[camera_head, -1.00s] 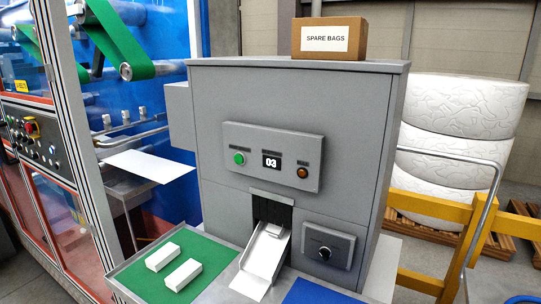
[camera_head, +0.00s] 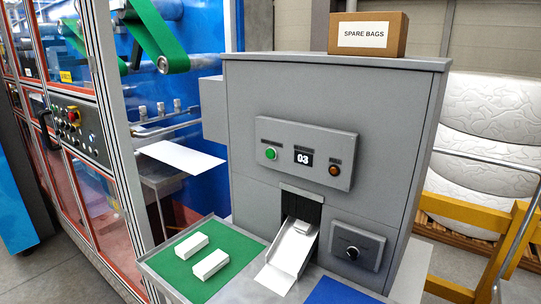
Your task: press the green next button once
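The green button (camera_head: 270,153) sits at the left of the raised control panel (camera_head: 318,178) on the front of the grey machine (camera_head: 252,104). A small display (camera_head: 303,159) beside it reads 03. An orange-brown button (camera_head: 334,170) is at the panel's right. Nothing touches the green button. Neither of my grippers shows in the head view.
Two white blocks (camera_head: 191,246) (camera_head: 210,264) lie on a green mat (camera_head: 167,267). A white chute (camera_head: 291,250) holds a small white piece. A black knob (camera_head: 352,252) is at lower right. A box labelled SPARE BAGS (camera_head: 368,35) stands on top. A yellow rail (camera_head: 470,213) is at right.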

